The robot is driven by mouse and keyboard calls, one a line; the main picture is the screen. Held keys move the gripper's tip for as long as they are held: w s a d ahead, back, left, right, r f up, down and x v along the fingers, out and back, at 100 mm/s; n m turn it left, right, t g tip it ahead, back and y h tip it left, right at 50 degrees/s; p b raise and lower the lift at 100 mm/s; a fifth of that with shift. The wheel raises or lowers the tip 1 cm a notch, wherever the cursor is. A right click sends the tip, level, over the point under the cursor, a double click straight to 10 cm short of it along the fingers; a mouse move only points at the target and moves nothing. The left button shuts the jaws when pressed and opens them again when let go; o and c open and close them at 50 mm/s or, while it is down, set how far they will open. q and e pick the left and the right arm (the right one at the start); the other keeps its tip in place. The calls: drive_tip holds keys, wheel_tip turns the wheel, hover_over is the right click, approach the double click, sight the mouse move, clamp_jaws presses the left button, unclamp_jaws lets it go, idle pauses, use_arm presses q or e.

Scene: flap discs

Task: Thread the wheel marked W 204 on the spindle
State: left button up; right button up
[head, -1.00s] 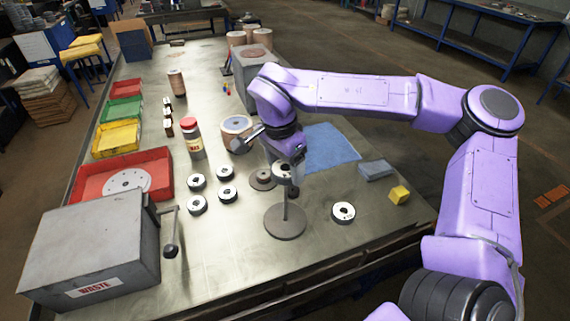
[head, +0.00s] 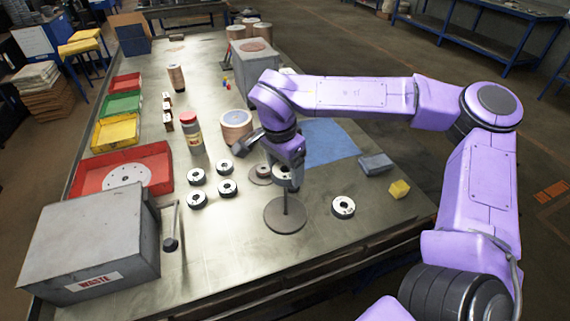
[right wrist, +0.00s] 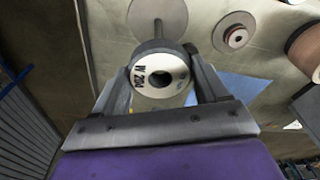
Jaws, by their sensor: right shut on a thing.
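The wheel marked W 204 (right wrist: 160,76) is a pale ring with a dark rim and centre hole, its lettered face toward the right wrist camera. My right gripper (head: 287,170) is shut on it; its fingers clasp opposite sides. The spindle is a thin upright rod (head: 286,203) on a round grey base (head: 285,216). The wheel sits at the rod's upper end in the head view. In the right wrist view the rod (right wrist: 158,29) runs behind the wheel; I cannot tell whether it passes through the hole. My left gripper is out of view.
Several similar wheels (head: 227,187) lie left of the spindle, and another wheel (head: 343,207) lies to its right. A small flanged disc (head: 260,178) stands just behind. A waste box (head: 90,240) with a lever is at front left; a blue mat (head: 330,143) lies behind right.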

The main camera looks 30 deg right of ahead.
drive_tip(key=shift+f, duration=0.25)
drive_tip(key=shift+f+b, duration=1.65)
drive_tip(key=shift+f, duration=2)
drive_tip(key=o, duration=1.2)
drive_tip(key=r, duration=0.3)
drive_tip(key=a+r, duration=0.1)
drive_tip(key=r, duration=0.6)
drive_tip(key=shift+s+a+r+b, duration=0.1)
drive_tip(key=shift+a+r+b, duration=0.05)
drive_tip(key=shift+r+b, duration=0.15)
drive_tip(key=shift+r+p, duration=0.2)
drive_tip(key=shift+p, duration=0.35)
drive_tip(key=shift+f, duration=0.25)
